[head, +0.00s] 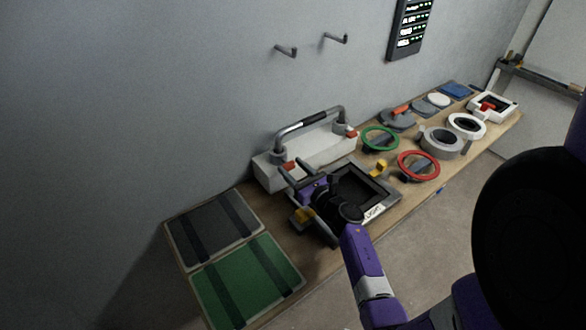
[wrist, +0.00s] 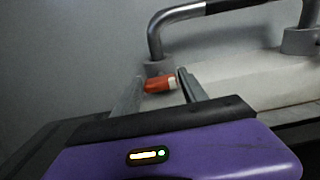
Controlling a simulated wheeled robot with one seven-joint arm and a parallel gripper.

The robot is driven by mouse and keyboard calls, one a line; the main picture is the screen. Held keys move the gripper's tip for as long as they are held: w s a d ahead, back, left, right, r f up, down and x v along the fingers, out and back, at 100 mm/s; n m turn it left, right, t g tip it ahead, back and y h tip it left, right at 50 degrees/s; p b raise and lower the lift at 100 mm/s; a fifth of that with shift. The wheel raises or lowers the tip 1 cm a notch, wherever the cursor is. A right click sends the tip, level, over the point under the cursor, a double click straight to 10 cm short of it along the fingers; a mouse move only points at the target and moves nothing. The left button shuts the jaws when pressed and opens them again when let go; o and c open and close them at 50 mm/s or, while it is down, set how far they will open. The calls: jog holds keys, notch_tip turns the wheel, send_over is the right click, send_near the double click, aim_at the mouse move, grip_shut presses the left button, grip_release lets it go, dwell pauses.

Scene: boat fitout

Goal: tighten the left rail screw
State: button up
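The rail (head: 314,119) is a grey bar with a black grip, standing on a white block (head: 330,150) against the wall. Its left screw has a red head (head: 288,166) at the block's left end; in the wrist view the red head with a pale end (wrist: 160,83) lies by the left post's foot. The right screw's red head (head: 352,134) is at the other end. My gripper (head: 297,167) is at the left screw. In the wrist view its two grey fingers (wrist: 160,86) are apart, with the head showing between their tips. Whether they touch it is unclear.
A black tray (head: 374,186) labelled "LIGHT" lies under and beside my arm. Green (head: 381,139) and red (head: 418,166) rings and several round parts stand to the right. Grey (head: 212,228) and green (head: 245,283) panels lie at the left. Two hooks (head: 286,51) stick out above.

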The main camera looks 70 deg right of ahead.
jog(key=c, duration=0.9)
jog(key=shift+m, duration=0.3)
jog(key=m, duration=0.2)
jog(key=shift+m+p, duration=0.4)
jog(key=m+p, duration=0.1)
jog(key=m, duration=0.3)
jog(key=shift+d+m, duration=0.1)
jog(key=shift+m, duration=0.3)
jog(key=m+p, duration=0.2)
jog(key=m, duration=0.4)
jog(key=shift+s, duration=0.1)
jog(key=m, duration=0.3)
jog(key=shift+f+m+p, duration=0.2)
jog(key=shift+m+p, duration=0.15)
jog(key=shift+m, duration=0.05)
jog(key=shift+f+m, duration=0.1)
jog(key=shift+m, duration=1.5)
